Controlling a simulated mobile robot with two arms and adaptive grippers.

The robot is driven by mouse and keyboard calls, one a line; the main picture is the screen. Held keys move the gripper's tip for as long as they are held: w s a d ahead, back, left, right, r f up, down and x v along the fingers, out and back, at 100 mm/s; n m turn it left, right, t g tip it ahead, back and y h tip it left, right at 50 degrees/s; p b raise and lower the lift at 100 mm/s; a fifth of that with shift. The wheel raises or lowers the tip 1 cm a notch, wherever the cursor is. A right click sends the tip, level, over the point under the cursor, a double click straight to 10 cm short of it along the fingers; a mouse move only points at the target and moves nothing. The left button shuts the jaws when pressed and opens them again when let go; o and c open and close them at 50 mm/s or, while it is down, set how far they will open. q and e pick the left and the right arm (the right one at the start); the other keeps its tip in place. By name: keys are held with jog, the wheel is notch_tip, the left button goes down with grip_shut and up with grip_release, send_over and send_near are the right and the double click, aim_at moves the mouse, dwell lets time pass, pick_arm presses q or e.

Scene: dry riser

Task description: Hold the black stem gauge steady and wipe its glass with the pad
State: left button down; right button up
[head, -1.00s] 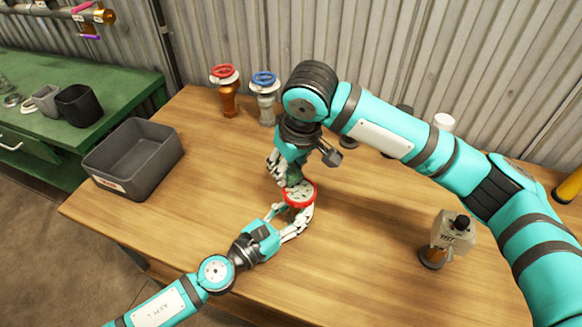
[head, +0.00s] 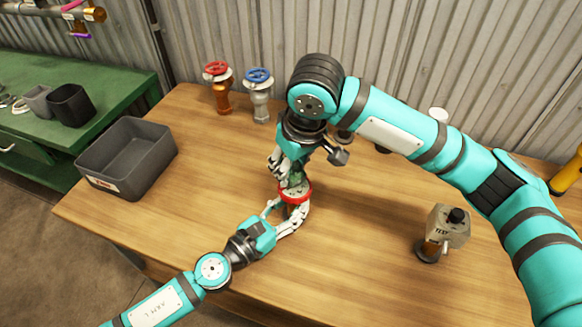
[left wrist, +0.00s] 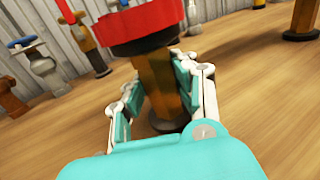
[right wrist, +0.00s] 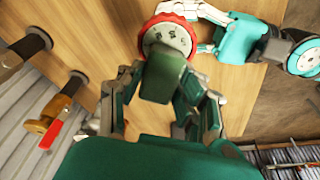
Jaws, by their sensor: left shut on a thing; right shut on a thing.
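The gauge (head: 297,201) in front of me has a red rim, a pale dial and a brass-brown stem on a dark foot. The rim (left wrist: 135,32) and stem (left wrist: 155,85) show in the left wrist view. My left gripper (head: 291,212) is shut around the stem below the rim. My right gripper (head: 287,178) is shut on a green pad (right wrist: 165,75) above the gauge. In the right wrist view the pad overlaps the near edge of the dial (right wrist: 168,38). Whether it touches the glass is hard to tell.
A grey bin (head: 128,160) stands at the table's left. Valves with a red (head: 216,69) and a blue handwheel (head: 258,76) stand at the back. A boxy device marked TEST (head: 447,226) stands at the right. The front middle of the table is clear.

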pick_arm(q)
jog(key=shift+r, duration=0.1)
pick_arm(e)
jog(key=shift+r, duration=1.45)
jog(key=d, duration=0.8)
pick_arm(q)
jog(key=c, duration=1)
grip_release()
jog(key=shift+s, duration=0.1)
